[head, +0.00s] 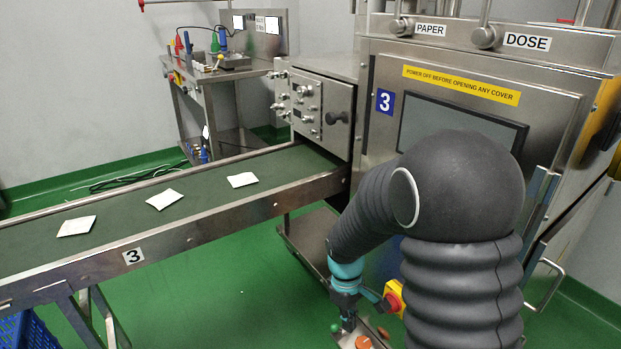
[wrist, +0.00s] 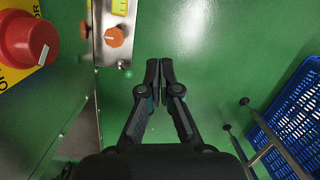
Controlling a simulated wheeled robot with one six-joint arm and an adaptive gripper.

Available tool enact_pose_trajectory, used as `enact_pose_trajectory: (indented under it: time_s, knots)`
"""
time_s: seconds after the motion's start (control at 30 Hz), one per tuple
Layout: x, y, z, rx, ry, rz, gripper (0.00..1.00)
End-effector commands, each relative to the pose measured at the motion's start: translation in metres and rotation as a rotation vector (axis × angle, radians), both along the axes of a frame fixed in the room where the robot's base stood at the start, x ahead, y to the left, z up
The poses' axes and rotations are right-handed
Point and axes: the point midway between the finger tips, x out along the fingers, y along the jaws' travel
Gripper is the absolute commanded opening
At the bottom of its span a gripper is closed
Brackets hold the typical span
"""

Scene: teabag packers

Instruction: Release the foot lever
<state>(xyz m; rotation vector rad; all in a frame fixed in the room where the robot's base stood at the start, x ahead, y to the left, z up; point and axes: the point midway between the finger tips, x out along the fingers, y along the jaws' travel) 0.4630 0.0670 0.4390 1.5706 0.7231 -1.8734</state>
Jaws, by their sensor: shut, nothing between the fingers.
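I cannot make out a foot lever for certain in either view. My gripper (wrist: 160,64) is shut and empty in the wrist view, its black fingertips together above the green floor. In the head view my gripper (head: 348,322) is low in front of the machine, partly hidden by my arm. A metal control box (wrist: 115,18) with an orange knob (wrist: 114,37) is up and left of the fingertips.
A red rotary switch (wrist: 28,40) on a yellow plate is at the wrist view's left. A blue crate (wrist: 298,110) and metal legs (wrist: 262,125) are at its right. The conveyor (head: 110,232) carries several white packets. Green floor (head: 230,290) is clear below it.

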Motion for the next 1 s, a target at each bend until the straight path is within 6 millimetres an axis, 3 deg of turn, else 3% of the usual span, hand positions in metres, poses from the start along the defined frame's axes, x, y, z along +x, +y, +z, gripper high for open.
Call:
enact_pose_trajectory:
  time_s: [0.1,0.4,0.7,1.0]
  knots:
    - [-0.018,-0.008,0.037,-0.001,-0.051,-0.175,0.0]
    - [-0.065,-0.026,0.107,0.027,-0.169,-0.516,0.0]
    - [-0.113,-0.042,0.161,0.095,-0.303,-0.717,0.0]
    - [-0.152,-0.056,0.206,0.181,-0.483,-0.772,0.0]
